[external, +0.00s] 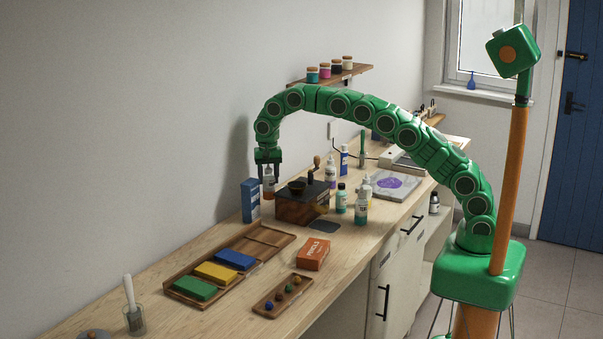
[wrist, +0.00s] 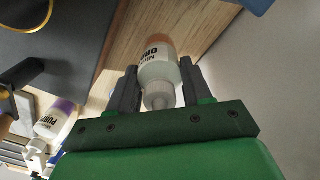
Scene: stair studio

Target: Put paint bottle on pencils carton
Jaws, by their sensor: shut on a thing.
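My gripper (external: 268,170) is shut on a paint bottle (external: 268,186), beside the blue box and behind the dark wooden grinder. In the wrist view my gripper (wrist: 157,92) has a finger on each side of the paint bottle (wrist: 158,63), which is white with an orange part and black lettering. I cannot tell whether the bottle touches the table. The orange pencils carton (external: 313,253) lies flat on the table, nearer the camera than the grinder, with its broad printed face up.
The grinder (external: 302,203) and blue box (external: 250,200) stand close to my gripper. A wooden tray (external: 268,236) with coloured blocks and a small rack (external: 267,306) flank the carton. Several bottles, including a teal one (external: 361,210), stand right of the grinder.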

